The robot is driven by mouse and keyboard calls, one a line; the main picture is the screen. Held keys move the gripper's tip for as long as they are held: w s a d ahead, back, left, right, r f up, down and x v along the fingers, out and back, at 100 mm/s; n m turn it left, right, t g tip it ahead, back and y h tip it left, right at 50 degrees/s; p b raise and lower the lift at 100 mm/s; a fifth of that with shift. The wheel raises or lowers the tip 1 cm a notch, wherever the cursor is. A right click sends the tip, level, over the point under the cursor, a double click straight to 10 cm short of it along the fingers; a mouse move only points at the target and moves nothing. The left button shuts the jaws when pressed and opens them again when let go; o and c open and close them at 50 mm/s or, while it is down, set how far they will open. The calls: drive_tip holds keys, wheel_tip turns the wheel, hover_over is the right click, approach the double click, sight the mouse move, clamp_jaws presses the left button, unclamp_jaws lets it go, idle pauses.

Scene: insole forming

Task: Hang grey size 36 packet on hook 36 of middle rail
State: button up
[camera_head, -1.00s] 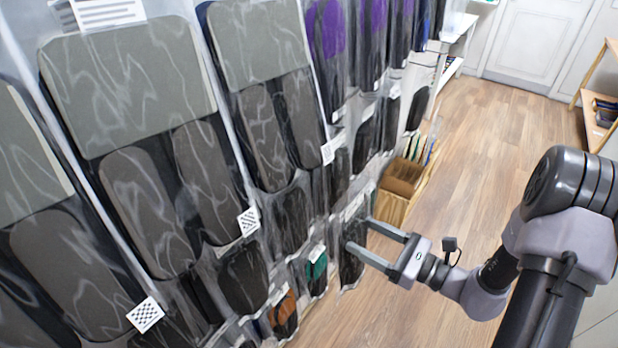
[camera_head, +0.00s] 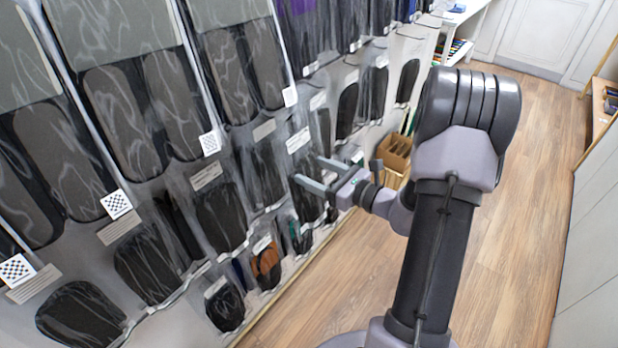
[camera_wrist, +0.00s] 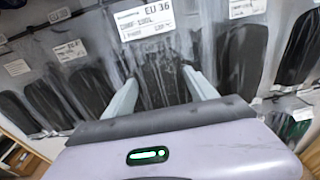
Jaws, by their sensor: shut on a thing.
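My gripper (camera_head: 308,171) is shut on a clear packet (camera_head: 308,200) with dark grey insoles, in front of the wall display. In the wrist view the fingers of my gripper (camera_wrist: 160,88) stand on both sides of the packet (camera_wrist: 160,75), below its white label (camera_wrist: 143,20) reading EU 36. The packet hangs roughly upright, close to other packets. Its upper edge is cut off in the wrist view. I cannot make out the middle rail's hook 36, as packets crowd the wall there.
Dark packets hang close on both sides, one labelled EU 38 (camera_wrist: 246,8). An orange packet (camera_head: 266,266) hangs in the lower row. A wooden box (camera_head: 396,152) stands on the floor past my gripper. The wooden floor (camera_head: 535,170) at right is open.

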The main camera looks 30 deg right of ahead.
drive_tip(key=x, duration=0.9)
drive_tip(key=shift+f, duration=0.35)
idle(0.5)
drive_tip(key=o, duration=2)
